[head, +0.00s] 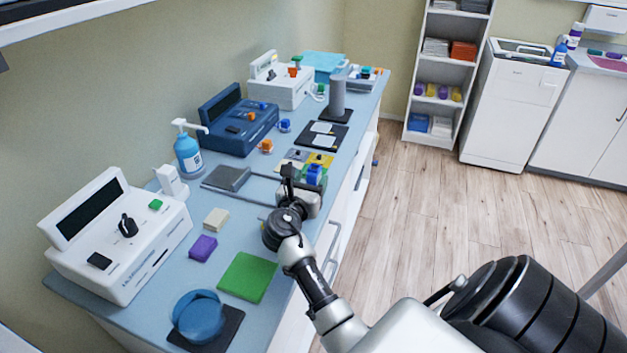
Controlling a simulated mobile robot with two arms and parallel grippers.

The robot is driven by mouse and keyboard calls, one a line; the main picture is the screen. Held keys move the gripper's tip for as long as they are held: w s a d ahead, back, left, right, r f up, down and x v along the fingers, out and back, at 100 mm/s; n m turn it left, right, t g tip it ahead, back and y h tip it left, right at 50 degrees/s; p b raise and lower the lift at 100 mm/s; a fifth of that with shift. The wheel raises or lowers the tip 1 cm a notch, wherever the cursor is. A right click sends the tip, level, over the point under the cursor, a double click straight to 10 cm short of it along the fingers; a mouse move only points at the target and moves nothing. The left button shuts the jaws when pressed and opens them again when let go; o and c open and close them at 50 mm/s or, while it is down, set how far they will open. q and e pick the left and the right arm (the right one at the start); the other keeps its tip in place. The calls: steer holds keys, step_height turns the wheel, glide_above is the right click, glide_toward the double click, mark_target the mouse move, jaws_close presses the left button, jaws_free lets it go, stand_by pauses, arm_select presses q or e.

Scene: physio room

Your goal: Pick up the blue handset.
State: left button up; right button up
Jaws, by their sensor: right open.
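A small blue block-like piece (314,174), which looks like the blue handset, stands near the counter's front edge, with green showing around it. My right gripper (294,182) is over the counter just left of and nearer than this piece, pointing away from me. It is open, with no object visible between its fingers. The gripper and wrist hide part of the area below the piece, and I cannot tell whether a finger touches it. Another small blue piece (285,125) sits farther back beside the dark blue device. My left gripper is out of view.
The blue counter (231,227) also holds a white device (120,235), a dark blue device (237,122), a pump bottle (187,153), a purple block (203,248), a green pad (247,277) and a blue round container (199,316). The wooden floor (440,210) to the right is clear.

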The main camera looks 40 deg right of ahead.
mark_target(312, 171)
steer(key=shift+w+d, duration=0.45)
steer(key=shift+d, duration=0.1)
steer(key=x, duration=0.4)
steer(key=shift+w+d+p, duration=0.2)
steer(key=shift+w+p, duration=0.05)
steer(key=shift+p, duration=0.15)
steer(key=shift+a+r, duration=0.1)
steer(key=shift+c, duration=1)
steer(key=c, duration=0.9)
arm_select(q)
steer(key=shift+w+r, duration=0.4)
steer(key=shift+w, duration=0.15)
arm_select(e)
steer(key=shift+o, duration=0.2)
